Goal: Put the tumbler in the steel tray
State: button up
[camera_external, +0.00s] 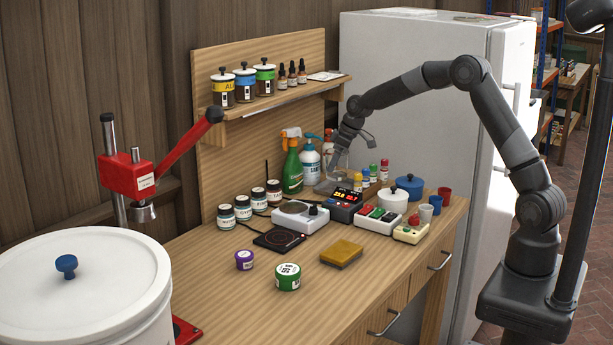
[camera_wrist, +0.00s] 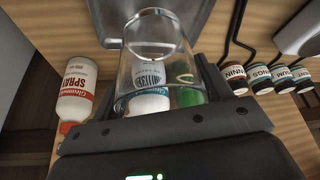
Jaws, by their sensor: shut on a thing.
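The tumbler (camera_wrist: 158,45) is a clear, see-through glass in the wrist view. My gripper (camera_wrist: 160,92) is shut on it, with one finger on each side. In the external view my gripper (camera_external: 345,148) is near the back of the bench, and the tumbler is hard to make out there. A flat grey thing, which looks like the steel tray (camera_wrist: 190,17), lies beyond the tumbler in the wrist view. In the external view the tray (camera_external: 323,187) is partly hidden behind the black device. I cannot tell how high the tumbler is above it.
A green spray bottle (camera_external: 292,168) and a white pump bottle (camera_external: 310,162) stand left of my gripper. Several small jars (camera_external: 258,200) line the back left.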

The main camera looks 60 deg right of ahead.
aim_at(335, 170)
jog(key=shift+f, duration=1.85)
jog(key=shift+f, duration=0.1)
jog(key=o, duration=1.2)
jog(key=shift+c, duration=0.2)
